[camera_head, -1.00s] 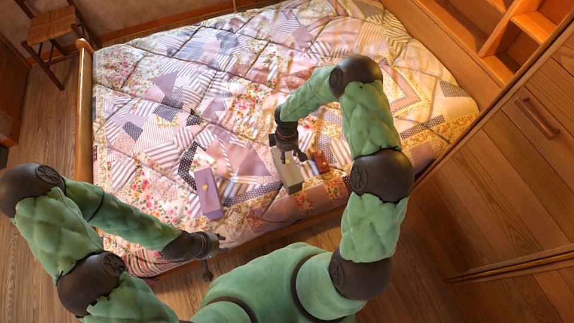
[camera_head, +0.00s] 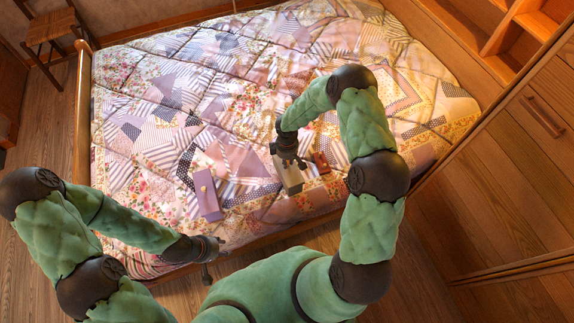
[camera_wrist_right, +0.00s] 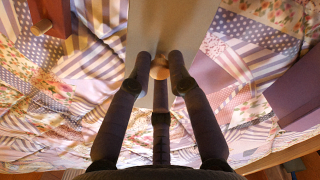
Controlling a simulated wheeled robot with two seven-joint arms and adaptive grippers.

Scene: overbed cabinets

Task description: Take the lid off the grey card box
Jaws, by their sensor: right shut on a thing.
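The grey card box (camera_head: 291,182) lies on the bed near its front edge. Its pale flat lid (camera_wrist_right: 185,25) fills the upper middle of the right wrist view, with a round wooden knob (camera_wrist_right: 159,69) on it. My right gripper (camera_head: 289,163) is over the box. In the right wrist view its fingers (camera_wrist_right: 161,75) are shut on the knob from several sides. Whether the lid is clear of the box cannot be told. My left gripper (camera_head: 217,246) is low at the bed's front edge, away from the box; its fingers are too small to judge.
A purple box (camera_head: 207,195) lies to the left of the grey one, and a small red-brown box (camera_head: 321,162) close to its right. A patchwork quilt (camera_head: 225,90) covers the bed, with free room behind. Wooden cabinets (camera_head: 500,190) stand at the right.

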